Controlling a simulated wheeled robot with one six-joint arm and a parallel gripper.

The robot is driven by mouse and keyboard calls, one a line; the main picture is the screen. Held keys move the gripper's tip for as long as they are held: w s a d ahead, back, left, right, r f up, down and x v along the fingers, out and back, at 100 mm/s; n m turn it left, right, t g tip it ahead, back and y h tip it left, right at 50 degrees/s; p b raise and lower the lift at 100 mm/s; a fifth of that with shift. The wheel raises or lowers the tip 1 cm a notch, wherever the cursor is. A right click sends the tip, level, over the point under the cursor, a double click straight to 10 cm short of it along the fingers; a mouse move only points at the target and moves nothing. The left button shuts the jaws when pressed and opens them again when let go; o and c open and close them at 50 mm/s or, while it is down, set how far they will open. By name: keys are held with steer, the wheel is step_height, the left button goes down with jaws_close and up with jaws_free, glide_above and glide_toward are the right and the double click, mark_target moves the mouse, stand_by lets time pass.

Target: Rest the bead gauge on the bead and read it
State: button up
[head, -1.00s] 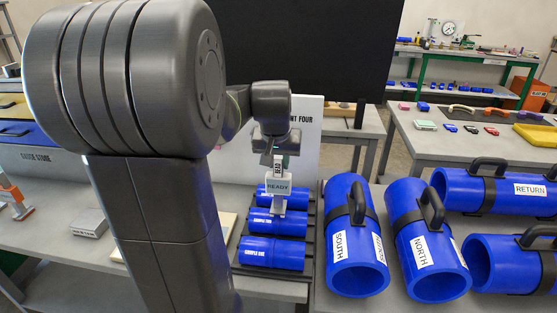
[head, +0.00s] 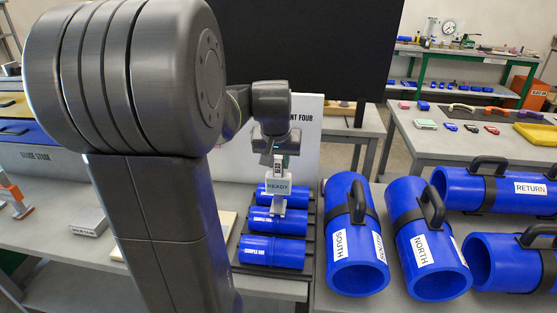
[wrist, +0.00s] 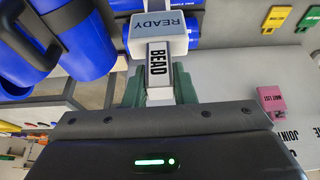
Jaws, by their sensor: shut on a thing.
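The bead gauge (head: 279,186) is a pale grey body with a display reading READY and a white stem labelled BEAD. My gripper (head: 278,152) is shut on its stem and holds it upright over the rack of short blue pipe samples. The gauge also shows in the wrist view (wrist: 158,36), with green fingers (wrist: 158,88) around its stem. Its lower end reaches down at the middle blue sample (head: 278,220); I cannot tell whether it touches. The front sample (head: 272,252) carries a white label. The bead itself is too small to make out.
A pipe marked RETURN (head: 490,187) lies farther right. A white sign (head: 306,140) stands behind. A grey block (head: 88,226) lies on the left bench.

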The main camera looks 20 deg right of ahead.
steer(key=shift+s+a+f, duration=0.1)
steer(key=shift+f, duration=0.45)
stand_by(2.8)
steer(key=shift+r+p, duration=2.6)
steer(key=shift+r, duration=1.1)
